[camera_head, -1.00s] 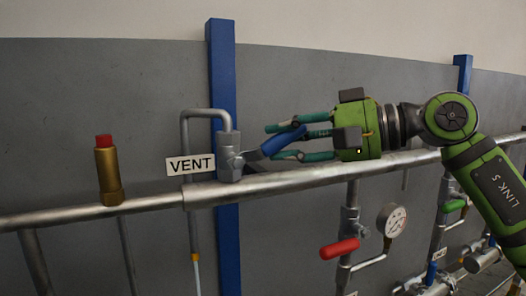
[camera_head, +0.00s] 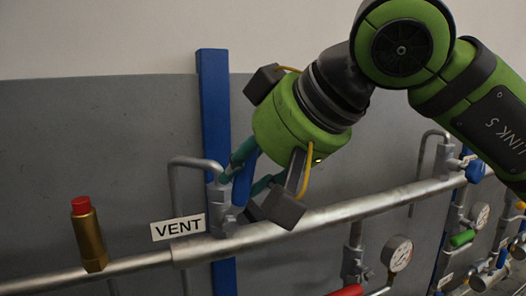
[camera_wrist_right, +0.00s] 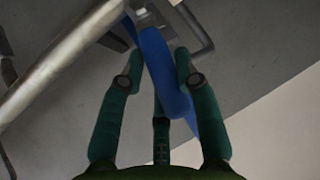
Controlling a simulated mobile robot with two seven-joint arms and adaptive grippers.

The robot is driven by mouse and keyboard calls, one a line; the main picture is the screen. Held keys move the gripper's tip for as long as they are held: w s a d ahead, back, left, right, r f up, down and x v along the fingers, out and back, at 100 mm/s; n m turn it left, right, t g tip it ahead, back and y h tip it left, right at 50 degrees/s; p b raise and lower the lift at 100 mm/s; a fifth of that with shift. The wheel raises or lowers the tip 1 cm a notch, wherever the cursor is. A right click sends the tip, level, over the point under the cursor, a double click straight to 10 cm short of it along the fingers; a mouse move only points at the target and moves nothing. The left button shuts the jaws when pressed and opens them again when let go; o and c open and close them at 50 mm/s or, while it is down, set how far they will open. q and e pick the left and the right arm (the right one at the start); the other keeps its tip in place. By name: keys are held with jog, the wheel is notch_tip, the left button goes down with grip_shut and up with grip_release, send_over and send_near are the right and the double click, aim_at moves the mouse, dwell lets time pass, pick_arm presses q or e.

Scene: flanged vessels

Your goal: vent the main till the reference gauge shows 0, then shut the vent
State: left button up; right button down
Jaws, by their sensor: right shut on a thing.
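The vent valve (camera_head: 222,222) sits on the grey main pipe (camera_head: 345,209) beside the VENT label (camera_head: 178,227). Its blue lever (camera_head: 244,180) points steeply up from the valve, tilted a little right. My right gripper (camera_head: 247,172) is shut on this lever. In the right wrist view the blue lever (camera_wrist_right: 163,70) passes between the green fingers (camera_wrist_right: 160,75). A round white gauge (camera_head: 397,252) stands below the pipe, and another gauge (camera_head: 480,215) is farther right. Their readings are too small to tell, and I cannot tell which is the reference gauge. My left gripper is not in view.
A brass fitting with a red cap (camera_head: 88,235) stands on the pipe at the left. A blue post (camera_head: 214,110) rises behind the valve. A red handle (camera_head: 347,291) shows at the bottom edge. A green handle (camera_head: 462,238) and more pipework are at right.

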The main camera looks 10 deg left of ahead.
jog(key=shift+s+a+r+n+t+h+p, duration=0.3)
jog(key=shift+s+a+n+h+p, duration=0.2)
jog(key=shift+a+p, duration=0.15)
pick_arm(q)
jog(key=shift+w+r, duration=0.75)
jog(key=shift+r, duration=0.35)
pick_arm(e)
jog(key=shift+a+f, duration=0.1)
jog(key=shift+f, duration=0.05)
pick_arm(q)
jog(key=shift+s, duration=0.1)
pick_arm(e)
jog(key=shift+f, duration=0.1)
jog(key=c, duration=0.9)
grip_release()
jog(key=shift+o, duration=0.2)
jog(key=shift+h, duration=0.3)
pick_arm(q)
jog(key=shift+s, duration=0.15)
pick_arm(e)
jog(key=v, duration=1.2)
jog(key=shift+s, duration=0.15)
jog(key=shift+a, duration=0.1)
